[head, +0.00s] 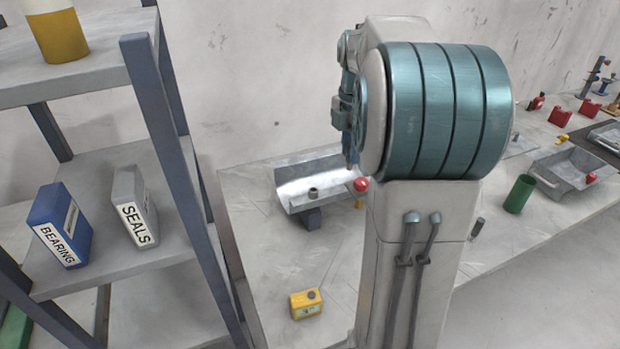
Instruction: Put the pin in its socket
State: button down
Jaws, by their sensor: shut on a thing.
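My gripper (352,158) is at the left side of my arm, above the right end of a pale metal trough, and is mostly hidden by the arm. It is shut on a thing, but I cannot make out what. The trough (293,186) stands on the bench, with a short dark cylinder (313,192) at its front edge. A red ball (361,184) shows just below the gripper. I cannot tell whether it is held or belongs to the trough. I cannot pick out the pin or its socket with certainty.
A shelf rack (160,110) at the left holds a blue BEARING box (60,228) and a grey SEALS box (134,208). A green cup (520,194) and another tray (557,168) are at the right.

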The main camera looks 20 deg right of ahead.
jog(key=w+a+f, duration=0.1)
jog(key=a, duration=0.1)
jog(key=w+a+f+p, duration=0.1)
jog(key=a+f, duration=0.1)
jog(key=w+a+f, duration=0.2)
jog(key=a, duration=0.1)
jog(key=shift+a+f, duration=0.1)
jog(key=shift+f+p, duration=0.5)
jog(key=shift+f, duration=1.4)
jog(key=shift+f, duration=0.2)
jog(key=c, duration=1.3)
grip_release()
jog(key=shift+r, duration=0.1)
